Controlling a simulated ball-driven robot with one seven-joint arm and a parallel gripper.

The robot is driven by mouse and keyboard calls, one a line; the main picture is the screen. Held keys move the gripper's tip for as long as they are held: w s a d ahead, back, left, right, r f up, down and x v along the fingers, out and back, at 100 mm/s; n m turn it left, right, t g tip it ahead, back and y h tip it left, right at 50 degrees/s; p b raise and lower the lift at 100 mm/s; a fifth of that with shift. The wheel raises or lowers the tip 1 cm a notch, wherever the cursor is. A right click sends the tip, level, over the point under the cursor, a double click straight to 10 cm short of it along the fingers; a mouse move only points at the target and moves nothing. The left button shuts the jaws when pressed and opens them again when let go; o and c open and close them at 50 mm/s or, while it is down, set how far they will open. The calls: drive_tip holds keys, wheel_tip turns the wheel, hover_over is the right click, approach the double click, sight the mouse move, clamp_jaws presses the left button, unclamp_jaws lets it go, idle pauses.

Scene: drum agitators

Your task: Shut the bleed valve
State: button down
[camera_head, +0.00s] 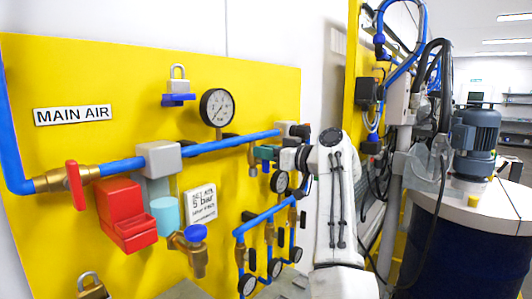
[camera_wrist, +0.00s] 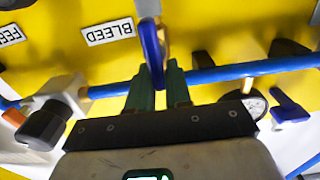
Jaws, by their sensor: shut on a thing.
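The bleed valve's blue handle (camera_wrist: 152,48) stands between the green fingertips of my gripper (camera_wrist: 160,78) in the wrist view, beside the white BLEED label (camera_wrist: 110,29). The fingers are shut on this handle near its lower end. In the head view my gripper (camera_head: 262,155) is at the yellow panel, at the right end of the upper blue pipe. A brass valve body (camera_head: 252,158) shows just left of the fingers there.
The yellow panel (camera_head: 120,75) carries a large gauge (camera_head: 217,107), a padlocked blue lever (camera_head: 178,99), a red-handled main air valve (camera_head: 75,185) and a blue-knobbed brass fitting (camera_head: 196,233). Smaller gauges and blue pipes hang below my gripper. A drum (camera_head: 465,240) with a motor stands at right.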

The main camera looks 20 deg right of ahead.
drive_tip(key=shift+m, duration=0.3)
drive_tip(key=shift+w+d+f+m, duration=0.25)
drive_tip(key=shift+d+f+m, duration=0.2)
drive_tip(key=shift+m, duration=2.45)
drive_tip(key=shift+w+d+f+m, duration=0.35)
drive_tip(key=shift+f+m, duration=0.15)
drive_tip(key=shift+m, duration=2.4)
drive_tip(key=shift+w+d+f+m, duration=0.2)
drive_tip(key=shift+d+f+m, duration=0.25)
drive_tip(key=shift+m, duration=2.45)
drive_tip(key=shift+f, duration=0.1)
drive_tip(key=c, duration=1.1)
unclamp_jaws()
drive_tip(key=shift+a, duration=0.1)
drive_tip(key=shift+c, duration=0.2)
